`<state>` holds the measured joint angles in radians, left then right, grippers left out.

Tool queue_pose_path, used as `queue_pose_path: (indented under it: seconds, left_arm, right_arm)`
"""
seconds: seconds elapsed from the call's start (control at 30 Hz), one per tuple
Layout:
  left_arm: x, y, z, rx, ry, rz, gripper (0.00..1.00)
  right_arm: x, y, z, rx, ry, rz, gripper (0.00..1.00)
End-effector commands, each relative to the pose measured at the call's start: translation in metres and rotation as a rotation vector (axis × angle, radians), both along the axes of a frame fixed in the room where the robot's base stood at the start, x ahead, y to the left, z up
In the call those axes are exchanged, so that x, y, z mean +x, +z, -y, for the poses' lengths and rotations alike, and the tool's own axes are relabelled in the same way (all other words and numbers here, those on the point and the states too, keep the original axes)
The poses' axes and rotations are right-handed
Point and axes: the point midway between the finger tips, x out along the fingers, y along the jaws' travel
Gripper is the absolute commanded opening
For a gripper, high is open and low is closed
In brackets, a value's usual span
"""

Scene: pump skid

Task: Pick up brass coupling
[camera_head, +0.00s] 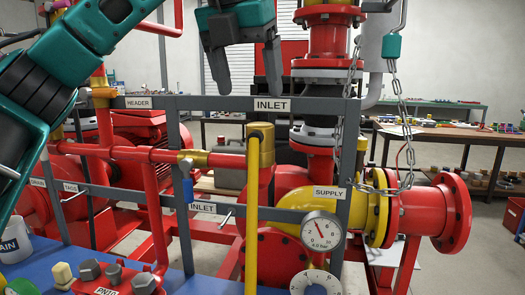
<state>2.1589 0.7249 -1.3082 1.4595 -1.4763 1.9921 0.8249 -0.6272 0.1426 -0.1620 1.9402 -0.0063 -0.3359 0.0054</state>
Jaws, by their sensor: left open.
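I cannot tell for sure which part is the brass coupling. A brass-coloured fitting (195,158) sits in the red pipe at the middle left. A larger brass-yellow cylinder (260,150) stands at the top of the upright yellow pipe. A small pale yellow piece (62,273) sits on the blue surface at the lower left. My left gripper (247,91) hangs at the top middle, fingers pointing down and spread apart, with nothing between them. It shows above the INLET label. My right gripper is not in view.
A grey frame (205,103) with labels crosses the skid in front of red pipes. A chain (402,120) hangs at the right beside a red flange (452,212). A pressure gauge (321,231) is at lower middle. A blue surface (215,284) holds several grey bolts. Tables stand behind.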

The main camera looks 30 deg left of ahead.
Motion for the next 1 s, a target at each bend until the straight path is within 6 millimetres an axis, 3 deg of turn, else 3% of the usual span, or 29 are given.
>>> queue_pose_path:
  seconds: [0.1, 0.37, 0.63, 0.97, 1.0]
  left_arm:
    - [0.008, -0.02, 0.0, 0.0, -0.001, -0.002, 0.8]
    - [0.016, -0.039, 0.0, 0.0, -0.002, 0.0, 0.8]
    - [0.028, -0.075, 0.003, -0.001, 0.0, -0.001, 0.8]
    - [0.031, -0.083, 0.003, -0.001, -0.002, 0.002, 0.8]
    - [0.031, -0.083, 0.003, -0.001, -0.002, 0.002, 0.76]
  right_arm:
    - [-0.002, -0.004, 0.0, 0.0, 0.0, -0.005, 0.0]
    - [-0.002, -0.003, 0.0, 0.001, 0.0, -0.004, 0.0]
    - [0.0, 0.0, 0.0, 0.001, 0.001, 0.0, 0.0]
    - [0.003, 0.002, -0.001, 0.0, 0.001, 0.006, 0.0]
    - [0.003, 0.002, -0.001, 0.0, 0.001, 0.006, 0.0]
